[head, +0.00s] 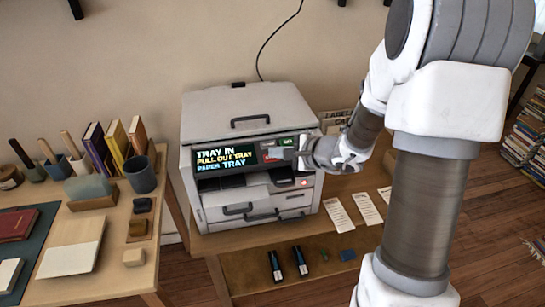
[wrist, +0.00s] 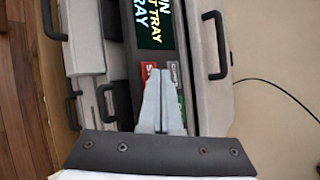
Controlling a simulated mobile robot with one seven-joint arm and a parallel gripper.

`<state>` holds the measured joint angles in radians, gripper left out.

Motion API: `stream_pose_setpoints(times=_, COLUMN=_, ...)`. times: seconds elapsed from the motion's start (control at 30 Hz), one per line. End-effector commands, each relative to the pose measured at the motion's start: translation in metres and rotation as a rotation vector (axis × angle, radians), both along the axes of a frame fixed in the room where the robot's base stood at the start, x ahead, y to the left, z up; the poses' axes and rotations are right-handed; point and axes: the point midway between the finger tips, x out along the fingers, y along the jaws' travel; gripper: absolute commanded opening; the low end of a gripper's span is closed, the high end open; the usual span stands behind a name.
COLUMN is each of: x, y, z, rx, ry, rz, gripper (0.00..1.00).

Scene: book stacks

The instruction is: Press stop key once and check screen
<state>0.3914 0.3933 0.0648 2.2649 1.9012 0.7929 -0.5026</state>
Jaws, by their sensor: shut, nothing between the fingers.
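The grey copier (head: 245,110) stands on a low wooden table. Its dark screen (head: 225,158) reads "TRAY IN", "PULL OUT TRAY" and a third line ending in "TRAY"; part of it shows sideways in the wrist view (wrist: 152,22). The red key (wrist: 149,69), its visible letters starting "ST", lies beside my left fingertip and is partly covered by it. My gripper (wrist: 161,80) is shut and empty, with its tips at the key panel; I cannot tell whether they touch it. In the head view my gripper (head: 292,156) hides the red key.
A green key (wrist: 181,104) and a grey key (wrist: 173,72) sit close to my fingertips. Paper trays with handles (head: 262,214) are below the panel. Paper slips (head: 338,214) lie right of the copier. A table with books and tools (head: 75,247) stands left.

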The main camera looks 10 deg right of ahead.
Motion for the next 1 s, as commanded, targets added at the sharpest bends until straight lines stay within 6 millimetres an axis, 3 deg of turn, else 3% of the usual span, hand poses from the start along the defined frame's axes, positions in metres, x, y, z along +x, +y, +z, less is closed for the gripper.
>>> stream_pose_setpoints(times=0.43, x=0.001, y=0.0, z=-0.002, rx=-0.001, ry=0.0, rz=0.0, gripper=0.0)
stream_pose_setpoints(times=1.0, x=-0.003, y=0.0, z=0.01, rx=0.0, ry=0.0, rz=0.0, gripper=0.0)
